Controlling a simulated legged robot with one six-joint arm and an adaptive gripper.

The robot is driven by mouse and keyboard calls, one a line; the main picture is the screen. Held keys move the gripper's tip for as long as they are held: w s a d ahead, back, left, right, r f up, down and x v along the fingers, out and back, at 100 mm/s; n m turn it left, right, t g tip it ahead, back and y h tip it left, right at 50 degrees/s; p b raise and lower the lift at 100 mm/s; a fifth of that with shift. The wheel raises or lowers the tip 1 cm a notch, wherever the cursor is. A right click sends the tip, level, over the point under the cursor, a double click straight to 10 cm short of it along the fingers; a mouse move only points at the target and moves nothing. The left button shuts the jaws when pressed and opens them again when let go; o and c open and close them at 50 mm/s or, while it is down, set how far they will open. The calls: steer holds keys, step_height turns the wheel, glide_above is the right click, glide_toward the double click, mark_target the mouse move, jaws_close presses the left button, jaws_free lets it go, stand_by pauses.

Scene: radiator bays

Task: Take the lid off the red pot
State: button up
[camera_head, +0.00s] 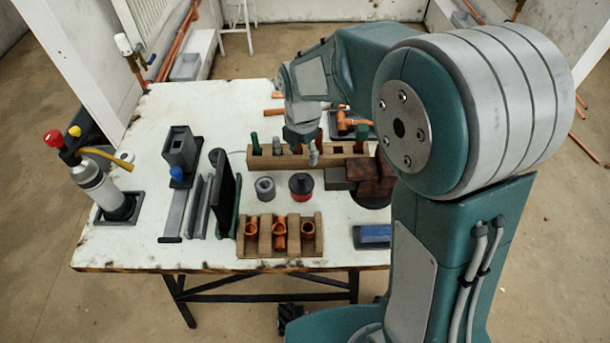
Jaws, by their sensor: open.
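The red pot (301,198) stands on the white worktable, right of a grey cylinder. Its dark lid (300,182) with a small knob sits on top, so only a low red part of the pot shows. My gripper (303,152) is open and points down, behind and above the pot in the picture, in front of the wooden rack. It looks empty and apart from the lid.
A wooden rack (262,161) with tool handles stands behind the pot, and a wooden holder (263,244) with copper fittings stands in front. Dark blocks (340,179) lie close on the right. A grey cylinder (265,187) and an upright black plate (225,192) are to the left.

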mark_target(302, 176)
steer(key=f, duration=0.2)
steer(key=a+f, duration=0.1)
steer(key=f, duration=0.4)
steer(key=d+f, duration=0.1)
steer(key=f, duration=0.1)
steer(key=shift+s, duration=0.1)
steer(key=shift+a+f, duration=0.1)
steer(key=shift+f, duration=0.05)
steer(key=shift+a, duration=0.25)
steer(key=c, duration=0.7)
steer(key=shift+d, duration=0.2)
steer(key=shift+c, duration=1.2)
